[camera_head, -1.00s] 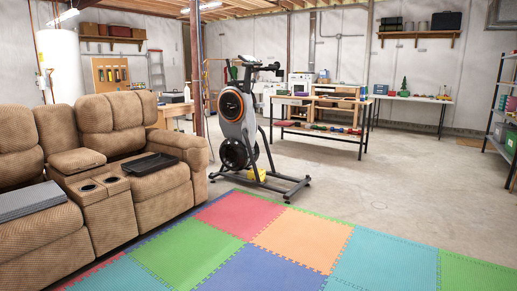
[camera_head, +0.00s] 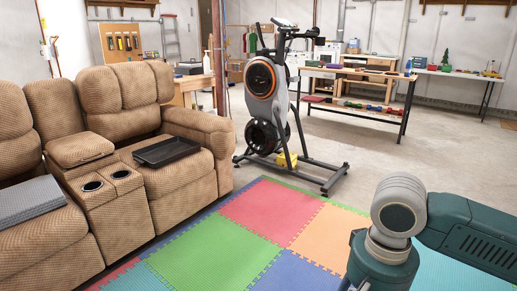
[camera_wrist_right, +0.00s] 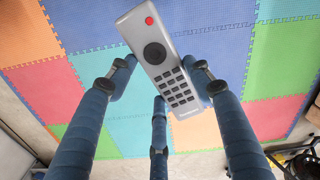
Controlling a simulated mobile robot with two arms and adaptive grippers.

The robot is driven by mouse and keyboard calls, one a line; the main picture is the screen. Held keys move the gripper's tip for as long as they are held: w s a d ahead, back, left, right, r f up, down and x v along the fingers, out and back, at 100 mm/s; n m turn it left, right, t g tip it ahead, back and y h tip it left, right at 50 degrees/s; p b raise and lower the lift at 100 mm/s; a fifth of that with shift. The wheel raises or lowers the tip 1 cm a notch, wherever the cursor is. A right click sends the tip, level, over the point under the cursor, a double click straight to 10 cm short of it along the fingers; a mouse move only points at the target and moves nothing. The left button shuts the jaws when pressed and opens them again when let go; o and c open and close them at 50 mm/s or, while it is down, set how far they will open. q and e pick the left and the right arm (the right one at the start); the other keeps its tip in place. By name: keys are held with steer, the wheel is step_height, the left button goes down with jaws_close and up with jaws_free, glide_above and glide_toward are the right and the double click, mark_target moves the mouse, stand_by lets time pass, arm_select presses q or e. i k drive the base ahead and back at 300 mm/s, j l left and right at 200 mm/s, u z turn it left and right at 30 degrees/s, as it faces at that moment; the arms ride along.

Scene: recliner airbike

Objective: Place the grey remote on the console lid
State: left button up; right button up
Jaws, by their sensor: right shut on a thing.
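The grey remote (camera_wrist_right: 157,50) has a red button, a round dark pad and black keys. It is in the right wrist view, held between the blue fingers of my right gripper (camera_wrist_right: 162,84), which is shut on it above the foam mat. In the head view my right arm shows at lower right, but its fingers and the remote are out of frame. The console lid (camera_head: 80,148) is the brown padded block between the recliner seats, behind two cup holders (camera_head: 107,180). Its top looks bare. My left gripper is not in view.
A black tray (camera_head: 166,151) lies on the right seat and a grey flat item (camera_head: 28,200) on the left seat. An exercise bike (camera_head: 273,95) stands right of the recliner (camera_head: 185,190). The coloured foam mat (camera_head: 265,208) in front is clear.

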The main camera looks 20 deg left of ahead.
mark_target(86, 141)
steer(key=i+j+u, duration=0.55)
steer(key=i+u, duration=0.35)
steer(key=i+j+u, duration=0.1)
steer(key=i+u, duration=0.6)
steer(key=i, duration=0.2)
steer(key=i+l+u, duration=0.25)
steer(key=i, duration=0.2)
steer(key=i+l+u, duration=0.25)
steer(key=i, duration=0.2)
steer(key=j, duration=0.1)
